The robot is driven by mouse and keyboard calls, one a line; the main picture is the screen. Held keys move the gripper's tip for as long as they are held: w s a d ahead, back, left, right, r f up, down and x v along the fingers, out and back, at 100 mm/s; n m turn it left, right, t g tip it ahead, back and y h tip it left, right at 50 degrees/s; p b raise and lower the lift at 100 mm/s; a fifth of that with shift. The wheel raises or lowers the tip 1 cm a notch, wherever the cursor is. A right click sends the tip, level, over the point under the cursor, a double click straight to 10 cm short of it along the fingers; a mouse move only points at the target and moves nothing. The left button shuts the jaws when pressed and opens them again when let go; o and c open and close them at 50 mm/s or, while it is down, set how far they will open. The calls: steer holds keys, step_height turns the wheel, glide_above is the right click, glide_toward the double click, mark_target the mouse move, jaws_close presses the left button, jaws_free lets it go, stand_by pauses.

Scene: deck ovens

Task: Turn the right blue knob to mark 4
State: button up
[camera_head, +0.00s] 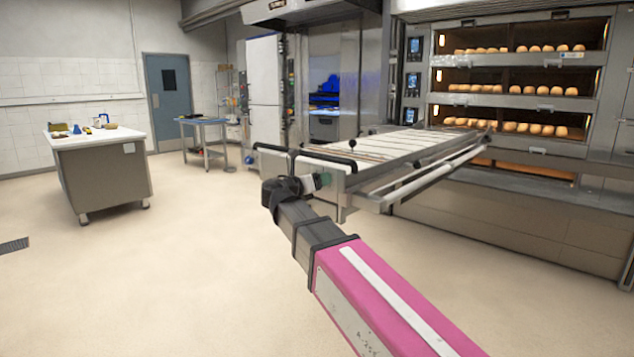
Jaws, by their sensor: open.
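No blue knob can be made out in the head view, and no mark 4 can be read. Small control panels with blue displays (414,48) stand in a column at the left side of the deck oven (515,75). My gripper (304,185) is at the end of my pink and dark arm, in the middle of the view. It appears in front of the near end of the oven loader (385,146), well apart from the panels in the picture. It is open; its fingers are small and partly hidden, and no held object shows.
The loader, with black handles (325,157) and metal rails (430,180), stands in front of the oven. Bread rolls (520,90) fill the lit decks. A worktable (100,135) and a blue-topped table (203,122) stand left.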

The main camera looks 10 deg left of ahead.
steer(key=c, duration=0.9)
